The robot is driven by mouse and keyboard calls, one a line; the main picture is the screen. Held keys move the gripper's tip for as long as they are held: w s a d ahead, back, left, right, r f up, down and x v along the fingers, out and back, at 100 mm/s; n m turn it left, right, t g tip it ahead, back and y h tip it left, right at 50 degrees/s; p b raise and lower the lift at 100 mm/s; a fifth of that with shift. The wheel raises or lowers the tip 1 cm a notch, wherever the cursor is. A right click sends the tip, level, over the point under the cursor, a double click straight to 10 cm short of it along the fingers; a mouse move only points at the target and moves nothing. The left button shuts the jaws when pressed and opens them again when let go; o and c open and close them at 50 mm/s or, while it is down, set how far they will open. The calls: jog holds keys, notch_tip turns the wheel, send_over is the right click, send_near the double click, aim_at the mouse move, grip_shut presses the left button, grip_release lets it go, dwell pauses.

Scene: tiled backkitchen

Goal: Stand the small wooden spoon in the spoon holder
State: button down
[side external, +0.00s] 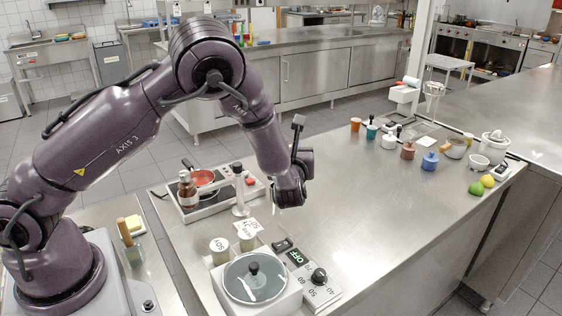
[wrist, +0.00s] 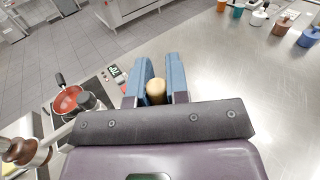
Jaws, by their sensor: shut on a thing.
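My gripper (side external: 287,192) hangs above the left part of the steel counter, right of the hot plate. In the wrist view its blue fingers (wrist: 155,84) are shut on a pale wooden piece with a rounded end, which I take to be the small wooden spoon (wrist: 156,92). Only that end shows; the rest is hidden behind the gripper. In the side view the spoon cannot be made out clearly. I cannot tell which object is the spoon holder.
Cups and a mortar (side external: 495,145) line the far right. The counter's middle is clear.

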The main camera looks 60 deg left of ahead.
jog(key=w+a+f, duration=0.3)
jog(key=a+f, duration=0.1)
jog(key=a, duration=0.7)
jog(key=shift+y, duration=0.3)
jog(key=shift+w+a+f, duration=0.1)
jog(key=shift+f, duration=2.85)
jog(key=c, duration=0.5)
grip_release()
jog(key=shift+c, duration=0.2)
jog(key=shift+r, duration=0.1)
jog(key=shift+r, duration=2.95)
